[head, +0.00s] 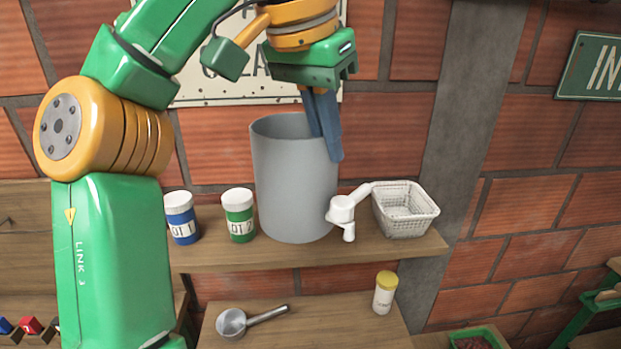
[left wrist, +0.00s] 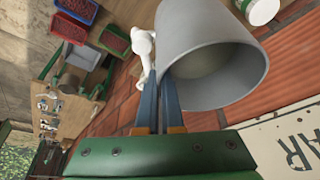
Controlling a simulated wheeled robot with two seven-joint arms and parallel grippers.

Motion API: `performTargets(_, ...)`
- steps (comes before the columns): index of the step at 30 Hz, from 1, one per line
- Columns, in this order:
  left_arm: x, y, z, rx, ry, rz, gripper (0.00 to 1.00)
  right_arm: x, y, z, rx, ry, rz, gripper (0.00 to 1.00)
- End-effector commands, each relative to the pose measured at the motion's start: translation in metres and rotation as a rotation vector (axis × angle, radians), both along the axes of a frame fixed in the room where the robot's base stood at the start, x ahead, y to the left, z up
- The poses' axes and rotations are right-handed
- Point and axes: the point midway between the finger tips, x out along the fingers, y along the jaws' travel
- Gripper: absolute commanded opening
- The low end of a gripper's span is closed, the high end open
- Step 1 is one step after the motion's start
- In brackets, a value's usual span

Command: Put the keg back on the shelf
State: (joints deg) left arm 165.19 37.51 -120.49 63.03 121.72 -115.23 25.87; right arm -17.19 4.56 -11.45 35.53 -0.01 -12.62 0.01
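The keg (head: 290,185) is a grey, open-topped cylinder with a white tap (head: 342,212) low on its right side. It is upright at the wall shelf (head: 300,255), between a green jar and a white basket. Its base appears at the board, but I cannot tell whether it rests there or hangs slightly above. My left gripper (head: 328,140) comes down from above at the keg's right rim. In the left wrist view, its blue fingers (left wrist: 160,100) are close together, straddling the wall of the keg (left wrist: 225,60). My right gripper is not in view.
A blue jar (head: 181,218) and a green jar (head: 238,215) stand left of the keg. A white basket (head: 405,212) stands close to the tap. Below, a lower board holds a saucepan (head: 240,321) and a yellow-lidded jar (head: 385,292). A brick wall is behind.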

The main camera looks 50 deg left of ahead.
Motion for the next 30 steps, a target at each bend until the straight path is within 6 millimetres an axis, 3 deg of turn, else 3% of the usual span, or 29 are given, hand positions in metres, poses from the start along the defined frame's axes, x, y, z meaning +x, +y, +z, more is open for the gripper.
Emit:
performTargets(13,0.06,0.047,-0.034,-0.004,0.002,0.003,0.0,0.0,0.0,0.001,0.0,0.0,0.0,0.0)
performTargets(15,0.069,0.054,-0.047,-0.004,0.004,0.0,0.0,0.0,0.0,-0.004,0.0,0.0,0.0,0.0)
performTargets(21,0.088,0.07,-0.074,-0.001,0.001,0.003,0.0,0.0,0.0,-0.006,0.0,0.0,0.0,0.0)
performTargets(30,0.102,0.081,-0.094,0.0,0.0,0.002,0.0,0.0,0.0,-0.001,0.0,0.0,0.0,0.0)
